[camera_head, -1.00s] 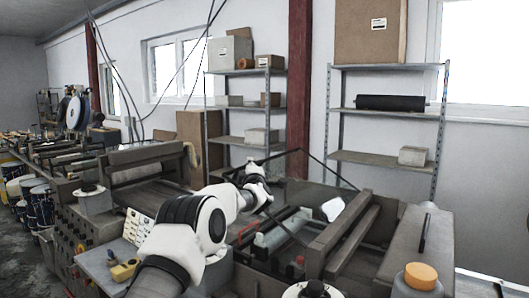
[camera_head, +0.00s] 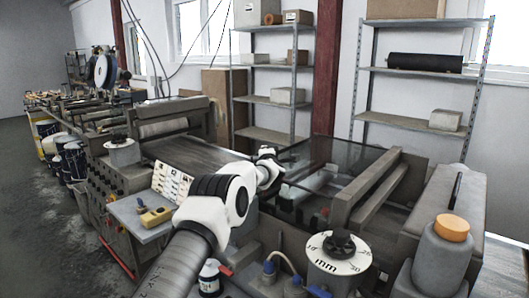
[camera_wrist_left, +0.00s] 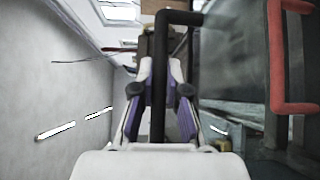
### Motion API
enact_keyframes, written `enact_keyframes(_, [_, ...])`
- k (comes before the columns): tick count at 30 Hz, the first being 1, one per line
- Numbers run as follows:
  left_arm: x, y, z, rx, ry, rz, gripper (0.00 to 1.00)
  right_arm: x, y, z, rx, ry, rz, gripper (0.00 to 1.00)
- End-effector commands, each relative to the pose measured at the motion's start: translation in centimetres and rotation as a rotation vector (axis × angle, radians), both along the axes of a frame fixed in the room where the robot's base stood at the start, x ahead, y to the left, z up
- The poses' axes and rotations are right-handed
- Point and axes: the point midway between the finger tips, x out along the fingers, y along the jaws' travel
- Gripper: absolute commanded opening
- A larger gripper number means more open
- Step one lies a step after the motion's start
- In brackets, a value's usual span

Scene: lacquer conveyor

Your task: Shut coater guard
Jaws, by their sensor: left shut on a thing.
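The coater guard (camera_head: 345,153) is a see-through, dark-edged panel standing tilted over the coater in the middle of the head view. My left gripper (camera_head: 270,166) is at its near left edge. In the left wrist view, my left gripper (camera_wrist_left: 160,82) is shut on a black bar handle (camera_wrist_left: 159,55), which runs between the two fingers. The glassy panel (camera_wrist_left: 225,60) shows to the right of the handle. My right gripper is in neither view.
A red handle (camera_wrist_left: 277,65) shows at the right of the wrist view. On the coater's near side are a round white mm dial (camera_head: 337,262) and an orange-capped bottle (camera_head: 440,262). Metal shelves (camera_head: 410,70) stand behind. A dark conveyor belt (camera_head: 190,152) runs off to the left.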

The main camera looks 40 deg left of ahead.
Motion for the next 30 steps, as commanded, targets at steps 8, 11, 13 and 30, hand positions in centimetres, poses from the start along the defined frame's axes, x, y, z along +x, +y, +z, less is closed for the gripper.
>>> enact_keyframes(8, [0.1, -0.4, -1.6, -0.01, 0.024, -0.009, 0.17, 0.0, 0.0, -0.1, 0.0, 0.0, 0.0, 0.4])
enact_keyframes(11, [0.1, -0.4, -1.7, -0.01, 0.024, -0.009, 0.39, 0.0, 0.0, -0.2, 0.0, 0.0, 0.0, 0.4])
enact_keyframes(13, [0.1, -0.4, -1.7, -0.01, 0.024, -0.009, 0.39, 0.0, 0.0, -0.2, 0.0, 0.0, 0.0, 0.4])
enact_keyframes(30, [-3.7, -3.6, -0.8, -0.011, 0.018, -0.008, 0.39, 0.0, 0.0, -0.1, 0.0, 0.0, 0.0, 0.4])
